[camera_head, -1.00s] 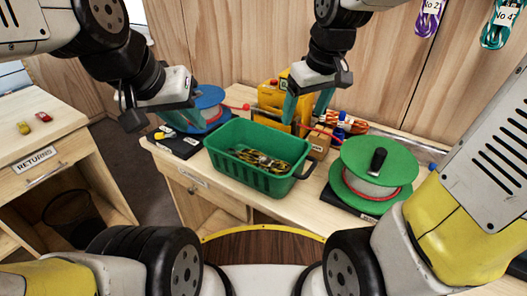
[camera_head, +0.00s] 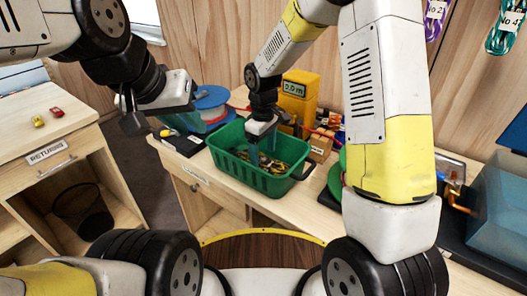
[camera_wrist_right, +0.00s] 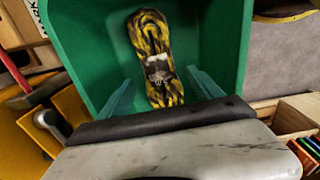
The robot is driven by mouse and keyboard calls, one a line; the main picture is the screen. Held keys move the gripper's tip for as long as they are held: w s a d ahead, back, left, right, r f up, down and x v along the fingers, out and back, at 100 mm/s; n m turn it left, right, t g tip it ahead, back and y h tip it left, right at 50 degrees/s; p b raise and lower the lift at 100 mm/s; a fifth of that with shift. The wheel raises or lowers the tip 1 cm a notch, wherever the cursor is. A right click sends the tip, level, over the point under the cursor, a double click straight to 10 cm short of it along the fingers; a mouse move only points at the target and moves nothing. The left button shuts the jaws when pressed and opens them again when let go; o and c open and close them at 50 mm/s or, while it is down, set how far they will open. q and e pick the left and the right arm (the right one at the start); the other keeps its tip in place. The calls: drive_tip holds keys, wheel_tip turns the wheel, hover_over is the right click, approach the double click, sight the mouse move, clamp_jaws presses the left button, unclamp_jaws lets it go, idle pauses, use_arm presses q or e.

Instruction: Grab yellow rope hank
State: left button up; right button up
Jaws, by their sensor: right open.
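The yellow rope hank (camera_wrist_right: 163,92), yellow and black with a pale label around its middle, lies in the green bin (camera_head: 247,178). In the head view the yellow rope hank (camera_head: 275,167) shows partly, behind my right gripper. My right gripper (camera_head: 261,148) reaches down into the bin, open and empty. In the right wrist view the teal fingers of my right gripper (camera_wrist_right: 162,92) are apart, one on each side of the hank's near half. Contact with the hank cannot be told.
A blue spool (camera_head: 213,103) stands behind the bin at left. A yellow device with a display (camera_head: 297,97) stands behind it. A green spool (camera_head: 335,178) is right, mostly hidden by my arm. A blue translucent box (camera_head: 495,205) is far right. The bin walls surround my right gripper.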

sight(263, 160)
wheel_tip(263, 160, down, 4)
drive_tip(key=shift+r, duration=0.1)
clamp_jaws()
idle(0.4)
